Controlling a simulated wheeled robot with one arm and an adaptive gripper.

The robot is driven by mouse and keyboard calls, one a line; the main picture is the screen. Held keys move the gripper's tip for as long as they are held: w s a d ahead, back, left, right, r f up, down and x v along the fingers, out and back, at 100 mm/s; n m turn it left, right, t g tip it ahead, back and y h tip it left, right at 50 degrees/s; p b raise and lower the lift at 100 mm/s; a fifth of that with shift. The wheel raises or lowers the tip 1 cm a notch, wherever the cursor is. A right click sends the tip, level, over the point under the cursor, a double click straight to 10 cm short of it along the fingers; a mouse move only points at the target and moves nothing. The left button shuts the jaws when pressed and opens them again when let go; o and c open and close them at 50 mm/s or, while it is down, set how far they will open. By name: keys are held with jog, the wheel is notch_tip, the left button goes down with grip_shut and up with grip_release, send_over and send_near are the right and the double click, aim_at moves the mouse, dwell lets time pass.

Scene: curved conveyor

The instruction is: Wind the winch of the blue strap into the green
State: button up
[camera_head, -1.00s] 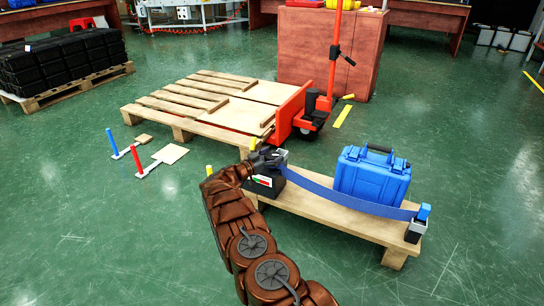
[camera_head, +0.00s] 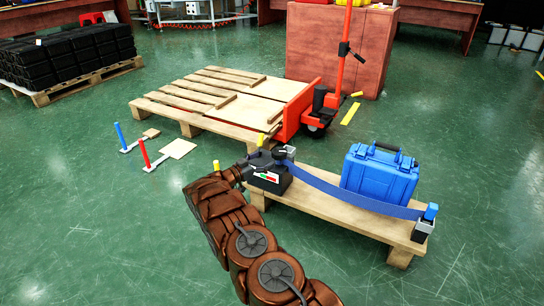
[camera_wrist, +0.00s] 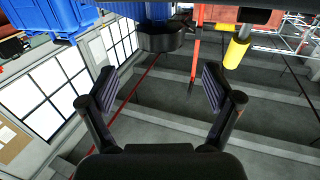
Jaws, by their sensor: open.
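The black winch (camera_head: 268,182) stands on the left end of the low wooden pallet, with a small white, red and green gauge (camera_head: 266,176) on its front. The blue strap (camera_head: 340,193) runs from it to a post (camera_head: 424,225) at the right end. My gripper (camera_head: 250,165) is at the winch's left side and partly merges with its black parts. In the wrist view my gripper (camera_wrist: 158,85) is open with nothing between its fingers. A black round part (camera_wrist: 160,38) lies beyond the fingers, and a yellow grip (camera_wrist: 236,54) is at upper right. The gauge's needle is too small to read.
A blue case (camera_head: 378,176) sits on the pallet (camera_head: 330,216) behind the strap. A larger wooden pallet (camera_head: 200,115) with a red pallet jack (camera_head: 300,110) stands behind. Blue and red upright posts (camera_head: 144,153) are at left. Floor in front is clear.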

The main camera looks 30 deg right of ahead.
jog(key=shift+s+a, duration=0.15)
jog(key=shift+a, duration=0.65)
jog(key=shift+s+a, duration=0.15)
jog(key=shift+a, duration=0.6)
